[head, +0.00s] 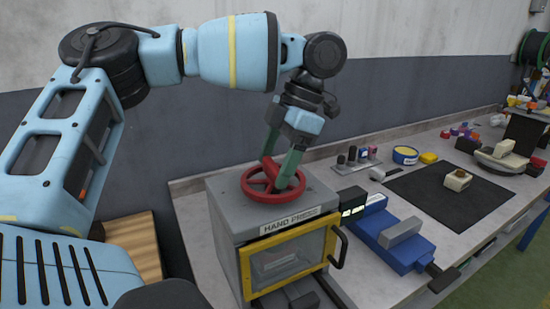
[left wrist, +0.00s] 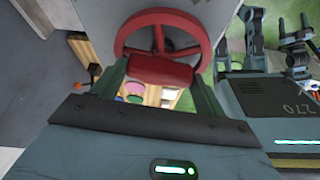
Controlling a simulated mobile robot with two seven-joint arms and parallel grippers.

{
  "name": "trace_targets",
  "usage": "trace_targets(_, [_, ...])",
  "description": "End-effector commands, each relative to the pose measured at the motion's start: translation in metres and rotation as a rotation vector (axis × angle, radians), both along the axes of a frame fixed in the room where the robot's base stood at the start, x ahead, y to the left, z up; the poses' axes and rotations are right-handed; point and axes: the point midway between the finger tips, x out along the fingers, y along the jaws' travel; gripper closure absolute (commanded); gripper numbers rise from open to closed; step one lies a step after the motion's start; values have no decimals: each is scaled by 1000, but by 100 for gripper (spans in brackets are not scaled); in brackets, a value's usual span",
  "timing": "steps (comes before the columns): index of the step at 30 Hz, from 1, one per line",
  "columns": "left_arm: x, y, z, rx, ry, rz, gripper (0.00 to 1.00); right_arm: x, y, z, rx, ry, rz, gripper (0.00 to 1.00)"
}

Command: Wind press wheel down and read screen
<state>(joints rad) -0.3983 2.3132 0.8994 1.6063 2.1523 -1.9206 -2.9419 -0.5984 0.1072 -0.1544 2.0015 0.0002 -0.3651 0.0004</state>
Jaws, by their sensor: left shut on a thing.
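The red press wheel (head: 247,181) lies flat on top of the grey hand press (head: 225,215), labelled "HAND PRESS". My left gripper (head: 281,174) reaches down onto the wheel, its green fingers shut on a red part within the rim. In the left wrist view the wheel (left wrist: 163,15) is at the top, and the red block (left wrist: 160,70) sits between the fingers of my left gripper (left wrist: 162,82). A small screen (head: 353,211) glows pale green on a dark box right of the press; its text is too small to read.
The press has a yellow-framed window door (head: 290,262) with a black handle (head: 340,248). A blue vise (head: 395,240) and a black mat (head: 450,192) lie to the right. The wall is close behind the bench.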

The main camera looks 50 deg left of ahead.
Motion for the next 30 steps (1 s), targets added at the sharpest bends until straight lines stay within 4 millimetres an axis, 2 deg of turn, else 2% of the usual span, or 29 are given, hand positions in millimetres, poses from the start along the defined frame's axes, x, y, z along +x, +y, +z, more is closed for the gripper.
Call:
trace_targets(20, [1, -1, 0, -1, -4, -60, 50, 0, -1, 0, -2, 0, 2, 24])
trace_targets(21, [1, -1, 0, -1, -4, -60, 23, 0, -1, 0, -2, 0, 2, 24])
trace_targets(25, [0, -1, 0, -1, -3, -59, 6, 0, -1, 0, -2, 1, 2, 24])
trace_targets(30, [0, -1, 0, 0, -2, -59, 5, 0, -1, 0, -2, 1, 2, 24])
